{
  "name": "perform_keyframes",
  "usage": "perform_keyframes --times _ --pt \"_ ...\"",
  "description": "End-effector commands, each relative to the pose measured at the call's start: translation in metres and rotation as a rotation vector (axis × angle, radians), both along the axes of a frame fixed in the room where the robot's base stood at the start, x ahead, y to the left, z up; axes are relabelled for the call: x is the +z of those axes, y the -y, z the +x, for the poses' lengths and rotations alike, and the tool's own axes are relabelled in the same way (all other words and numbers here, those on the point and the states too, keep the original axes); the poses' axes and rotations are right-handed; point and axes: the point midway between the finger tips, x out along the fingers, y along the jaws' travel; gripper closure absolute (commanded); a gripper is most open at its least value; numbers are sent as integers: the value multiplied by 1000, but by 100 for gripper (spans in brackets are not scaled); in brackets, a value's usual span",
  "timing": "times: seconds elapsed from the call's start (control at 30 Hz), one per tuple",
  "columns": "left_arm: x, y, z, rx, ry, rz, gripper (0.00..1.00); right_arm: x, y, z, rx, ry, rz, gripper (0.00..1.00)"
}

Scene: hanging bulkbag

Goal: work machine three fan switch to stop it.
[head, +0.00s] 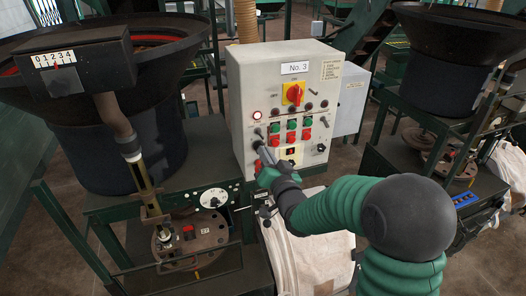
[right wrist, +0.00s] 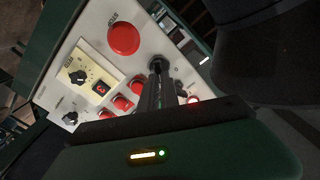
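The grey control box (head: 285,90) labelled "No. 3" stands in the middle of the head view. Its face carries a red rotary switch on a yellow plate (head: 294,94), green and red buttons, and a lit red lamp (head: 257,115). My right gripper (head: 262,148) is at the lower left of this face. In the right wrist view, my right fingers (right wrist: 156,80) are close together, with their tips at a round black switch (right wrist: 157,64). I cannot tell whether they grip it or only touch it. No fan label is readable. My left gripper is out of view.
A large red button (right wrist: 123,38) sits beside the fingers in the right wrist view. A dark bowl hopper (head: 110,80) stands left of the box, and another (head: 460,50) at the right.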

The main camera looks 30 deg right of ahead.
Motion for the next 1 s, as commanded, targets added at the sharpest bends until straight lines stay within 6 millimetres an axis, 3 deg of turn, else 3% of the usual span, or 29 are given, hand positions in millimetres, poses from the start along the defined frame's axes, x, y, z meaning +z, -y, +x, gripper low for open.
perform_keyframes --times 0.03,0.17,1.0 --pt "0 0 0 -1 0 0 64 5 -9 5 24 11 -4 85" --pt "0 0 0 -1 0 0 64 3 -5 6 22 8 -1 100" --pt "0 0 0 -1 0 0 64 2 -5 8 22 7 0 100"
